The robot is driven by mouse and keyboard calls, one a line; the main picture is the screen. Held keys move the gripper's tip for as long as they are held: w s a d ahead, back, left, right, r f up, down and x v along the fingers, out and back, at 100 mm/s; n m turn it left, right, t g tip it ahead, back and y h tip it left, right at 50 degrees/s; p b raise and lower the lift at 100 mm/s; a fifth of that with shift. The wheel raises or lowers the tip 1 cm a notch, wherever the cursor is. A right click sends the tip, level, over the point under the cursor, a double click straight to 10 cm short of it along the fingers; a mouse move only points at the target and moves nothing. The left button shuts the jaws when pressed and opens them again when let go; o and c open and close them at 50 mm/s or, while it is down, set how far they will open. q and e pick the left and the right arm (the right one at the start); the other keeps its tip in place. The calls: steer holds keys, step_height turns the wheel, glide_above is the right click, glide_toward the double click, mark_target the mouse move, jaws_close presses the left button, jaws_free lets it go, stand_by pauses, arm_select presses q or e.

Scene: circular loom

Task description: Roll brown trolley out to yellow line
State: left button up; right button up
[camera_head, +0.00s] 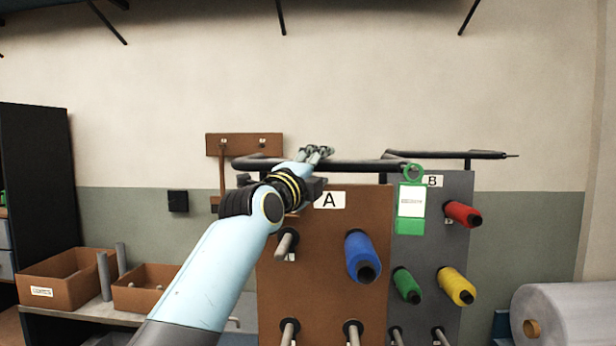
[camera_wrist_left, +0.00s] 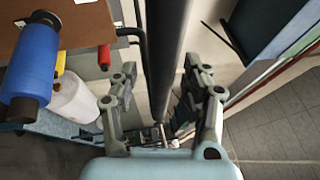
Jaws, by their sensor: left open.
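The brown trolley (camera_head: 325,250) is an upright brown panel marked A, with pegs and a blue spool (camera_head: 362,257). Its panel also shows at the upper left of the left wrist view (camera_wrist_left: 85,22). A dark handle bar (camera_head: 355,166) runs along its top. My left gripper (camera_head: 317,152) is open at the bar's height. In the left wrist view the dark bar (camera_wrist_left: 165,45) runs between the two spread fingers; I cannot tell whether they touch it. My right gripper is not in view. I see no yellow line.
A grey trolley (camera_head: 432,275) marked B, with red, yellow and green spools and a green tag (camera_head: 411,208), stands right beside it. Brown boxes (camera_head: 68,278) sit on a bench at left. A large wrapped roll (camera_head: 575,312) is at right. Tiled floor (camera_wrist_left: 275,130) shows at wrist-view right.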

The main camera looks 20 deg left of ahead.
arm_select(q)
steer(key=v, duration=1.1)
steer(key=shift+w, duration=0.1)
